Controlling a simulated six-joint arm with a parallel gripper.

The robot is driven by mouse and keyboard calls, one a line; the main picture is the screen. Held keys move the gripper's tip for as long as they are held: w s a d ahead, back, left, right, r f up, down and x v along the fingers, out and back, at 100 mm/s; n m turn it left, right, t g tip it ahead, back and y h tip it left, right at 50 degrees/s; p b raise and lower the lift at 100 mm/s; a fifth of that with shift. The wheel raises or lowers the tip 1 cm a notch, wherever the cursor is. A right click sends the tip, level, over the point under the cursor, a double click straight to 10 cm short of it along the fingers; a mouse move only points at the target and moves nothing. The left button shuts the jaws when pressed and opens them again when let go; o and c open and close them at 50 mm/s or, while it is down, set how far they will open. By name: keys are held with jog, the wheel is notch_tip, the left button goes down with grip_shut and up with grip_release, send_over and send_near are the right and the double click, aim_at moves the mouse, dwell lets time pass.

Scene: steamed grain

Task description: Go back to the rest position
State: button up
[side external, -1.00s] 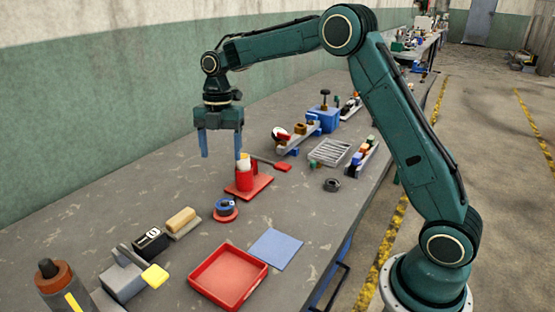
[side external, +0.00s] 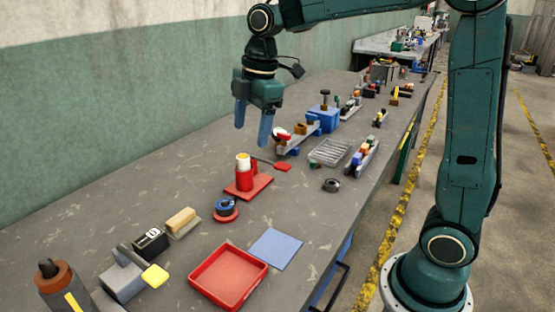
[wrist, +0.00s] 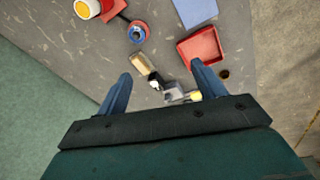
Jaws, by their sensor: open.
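My gripper (side external: 252,130) is open and empty, pointing down, raised above the far-left part of the bench in the side external view. A red cup (side external: 246,183) with a white and yellow top stands on a red square base (side external: 261,190) below it. In the wrist view my gripper (wrist: 160,70) shows its two blue fingers well apart with nothing held between them. The cup's yellow-filled top (wrist: 87,8) shows at the upper left there.
A red tray (side external: 229,303), a blue mat (side external: 275,249), a tape roll on a red stand (side external: 226,214), a tan block (side external: 182,222) and a grey grate (side external: 330,152) lie on the bench. A blue box (side external: 324,120) stands farther back. Bare bench lies along the wall.

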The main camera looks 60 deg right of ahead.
jog(key=s+f+m+t+h, duration=0.1)
jog(key=s+m+t, duration=0.2)
jog(key=s+m, duration=1.1)
jog(key=s, duration=0.8)
jog(key=shift+s+f+t, duration=0.15)
jog(key=shift+f+t, duration=0.1)
jog(key=shift+t, duration=0.15)
